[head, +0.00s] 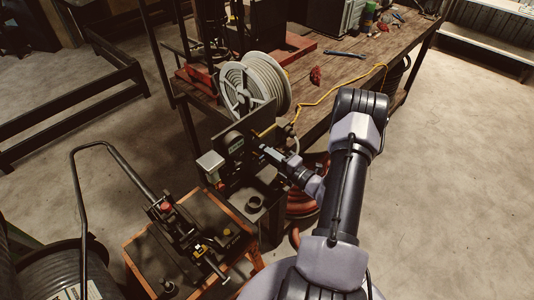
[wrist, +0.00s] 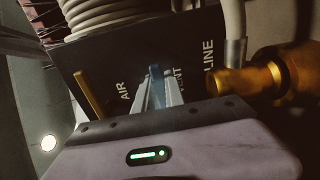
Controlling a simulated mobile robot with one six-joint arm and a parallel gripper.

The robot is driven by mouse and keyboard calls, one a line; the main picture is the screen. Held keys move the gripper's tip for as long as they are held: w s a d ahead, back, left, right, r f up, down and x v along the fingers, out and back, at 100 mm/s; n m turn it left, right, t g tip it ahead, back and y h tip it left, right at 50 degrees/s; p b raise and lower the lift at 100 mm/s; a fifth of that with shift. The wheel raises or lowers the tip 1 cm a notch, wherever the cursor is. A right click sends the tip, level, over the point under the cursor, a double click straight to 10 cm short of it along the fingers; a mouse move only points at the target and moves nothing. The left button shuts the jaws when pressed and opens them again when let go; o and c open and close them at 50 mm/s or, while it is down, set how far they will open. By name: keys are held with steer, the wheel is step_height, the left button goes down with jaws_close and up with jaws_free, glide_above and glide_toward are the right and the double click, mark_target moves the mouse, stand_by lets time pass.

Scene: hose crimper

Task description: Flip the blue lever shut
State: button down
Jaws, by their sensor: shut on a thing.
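The blue lever (wrist: 155,72) shows in the wrist view, upright in front of a dark panel (wrist: 190,50) lettered AIR, LINE and a partly covered word ending in "NT". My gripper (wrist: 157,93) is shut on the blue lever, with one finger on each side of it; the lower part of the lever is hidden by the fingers. In the head view my gripper (head: 264,150) reaches left to the dark machine (head: 238,143) below the hose reel. The blue lever cannot be made out there.
A yellow lever (wrist: 91,94) stands left of my fingers and a brass fitting (wrist: 243,79) sits close on the right. A white hose reel (head: 255,83) is above the machine. An orange-edged bench (head: 140,262) with a tool stands at the left. Open floor lies at the right.

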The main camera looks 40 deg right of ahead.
steer(key=c, duration=1.4)
jaws_free()
steer(key=s+d+p, duration=0.1)
steer(key=s, duration=1.6)
steer(key=shift+s+d, duration=0.15)
steer(key=shift+s, duration=0.05)
